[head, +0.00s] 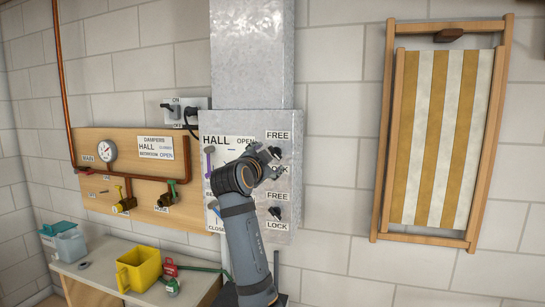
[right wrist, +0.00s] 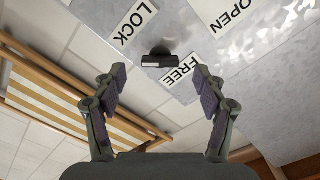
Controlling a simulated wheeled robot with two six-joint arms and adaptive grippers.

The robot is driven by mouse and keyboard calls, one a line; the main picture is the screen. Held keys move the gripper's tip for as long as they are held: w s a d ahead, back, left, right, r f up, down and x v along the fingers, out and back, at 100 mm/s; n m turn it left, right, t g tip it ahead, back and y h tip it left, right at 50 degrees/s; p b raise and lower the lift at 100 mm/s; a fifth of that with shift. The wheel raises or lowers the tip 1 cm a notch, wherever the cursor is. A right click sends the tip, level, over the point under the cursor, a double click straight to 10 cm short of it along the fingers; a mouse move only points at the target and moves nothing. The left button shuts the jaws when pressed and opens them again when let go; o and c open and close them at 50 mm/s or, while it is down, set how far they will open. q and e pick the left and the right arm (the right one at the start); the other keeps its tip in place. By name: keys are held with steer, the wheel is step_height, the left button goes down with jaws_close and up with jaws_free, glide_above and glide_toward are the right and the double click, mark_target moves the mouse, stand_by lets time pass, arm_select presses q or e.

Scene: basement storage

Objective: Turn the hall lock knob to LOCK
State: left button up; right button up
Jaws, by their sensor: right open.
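A grey metal panel (head: 242,125) carries the word HALL and two dark lock knobs, each between a FREE label and a LOCK label. The upper, hall knob (head: 276,151) is partly hidden by my right gripper (head: 268,160). In the right wrist view, a dark knob (right wrist: 158,58) sits between the LOCK label (right wrist: 135,22) and the FREE label (right wrist: 180,75). My right gripper (right wrist: 158,80) is open, with a finger to each side of the knob and apart from it. I cannot tell which label the knob points to. My left gripper is not in view.
The lower knob (head: 275,213) is below on the same panel. A purple-handled lever (head: 209,160) is at its left. A wooden board with copper pipes (head: 140,181) is further left, above a bench (head: 92,281) with a yellow jug (head: 138,272). A striped folding chair (head: 440,135) hangs at right.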

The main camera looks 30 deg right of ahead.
steer(key=v, duration=0.6)
